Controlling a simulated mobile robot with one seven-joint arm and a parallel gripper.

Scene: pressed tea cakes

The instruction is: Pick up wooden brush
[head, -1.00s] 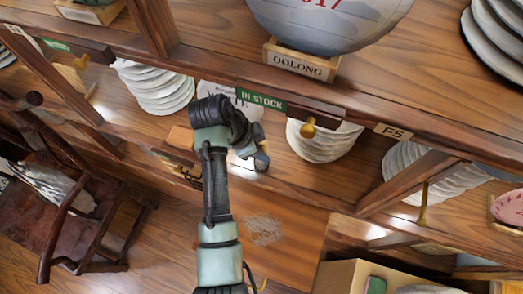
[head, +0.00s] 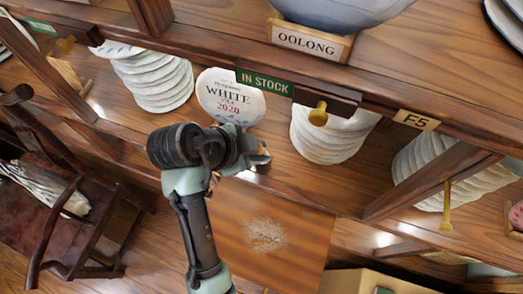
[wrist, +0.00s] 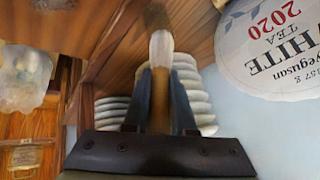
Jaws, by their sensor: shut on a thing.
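The wooden brush (wrist: 160,100) shows in the wrist view, with a brown handle, a pale band and dark bristles pointing away from me. My gripper (wrist: 160,78) is shut on its handle, one dark finger on each side. In the head view my gripper (head: 262,158) is at the shelf edge, below the white tea cake, mostly hidden behind my own wrist. I cannot make out the brush there.
A round white tea cake marked 2020 (head: 230,97) stands close by; it also shows in the wrist view (wrist: 275,45). Stacks of pale cakes (head: 152,78) (head: 330,132) stand either side. A shelf rail (head: 330,97) runs above. A brown panel with pale dust (head: 290,255) lies below.

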